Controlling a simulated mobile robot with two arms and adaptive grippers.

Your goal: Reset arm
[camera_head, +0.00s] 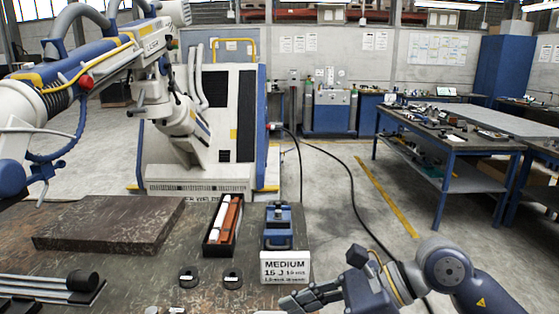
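A large white and blue jointed arm (100,57) fills the upper left, with a yellow cable and a red knob (86,82). Its far end hangs down in front of a white and blue cabinet (235,115). White levers stick out of its lower left part, near the picture's left edge. My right gripper (300,298) is low at the right, over the front of the workbench and beside a white sign, well away from the large arm. It appears empty, but its finger opening is unclear. I do not see my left gripper.
The dark workbench (130,270) bears a thick slab (110,222), a black tray (209,245) with orange and white bars, a blue device (278,228), a sign (285,267) reading MEDIUM and two black rings (188,277). A cluttered blue table (440,130) stands right.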

